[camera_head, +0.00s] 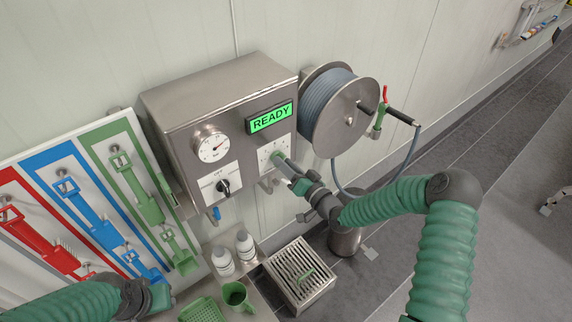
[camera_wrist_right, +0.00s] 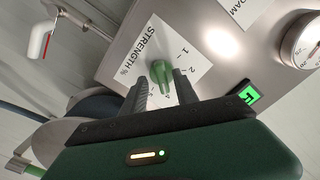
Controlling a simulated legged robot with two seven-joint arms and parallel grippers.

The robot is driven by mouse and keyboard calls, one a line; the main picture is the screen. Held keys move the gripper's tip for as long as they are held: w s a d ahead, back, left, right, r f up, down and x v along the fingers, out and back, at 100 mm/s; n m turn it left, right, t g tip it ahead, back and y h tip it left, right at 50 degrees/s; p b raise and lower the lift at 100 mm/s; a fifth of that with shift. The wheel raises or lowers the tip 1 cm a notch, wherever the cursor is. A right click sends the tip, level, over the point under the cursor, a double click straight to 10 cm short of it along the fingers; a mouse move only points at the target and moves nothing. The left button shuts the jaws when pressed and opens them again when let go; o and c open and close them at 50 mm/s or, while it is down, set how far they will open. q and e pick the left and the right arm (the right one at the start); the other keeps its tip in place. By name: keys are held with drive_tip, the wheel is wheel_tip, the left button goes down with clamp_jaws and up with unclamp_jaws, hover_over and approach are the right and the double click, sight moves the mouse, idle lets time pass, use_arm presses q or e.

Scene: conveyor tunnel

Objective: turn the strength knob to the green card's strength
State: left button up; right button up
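The strength knob (camera_wrist_right: 162,76) is green and sits on a white plate (camera_wrist_right: 150,45) marked "STRENGTH %" with numbers around it; 1 and 2 read clearly, the ones near the fingers are partly hidden. In the head view the plate (camera_head: 264,152) is on the front of the steel box (camera_head: 210,105), with my right gripper (camera_head: 279,160) at it. In the wrist view the right gripper's dark fingers (camera_wrist_right: 160,92) straddle the knob, with a gap beside the left finger. My left gripper (camera_head: 158,296) is low at the left, its fingers not clear. I cannot make out a green card.
The box also carries a gauge (camera_head: 212,145), a green READY display (camera_head: 270,117) and a black knob (camera_head: 223,186). A hose reel (camera_head: 340,105) is at its right. Below are white bottles (camera_head: 245,245), a green mug (camera_head: 236,296) and a grated steel tray (camera_head: 318,292). A tool board (camera_head: 90,155) is left.

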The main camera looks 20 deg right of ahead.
drive_tip(key=shift+s, duration=0.1)
drive_tip(key=b+v, duration=0.4)
drive_tip(key=v, duration=1.2)
drive_tip(key=shift+s+d, duration=0.15)
drive_tip(key=shift+s, duration=0.1)
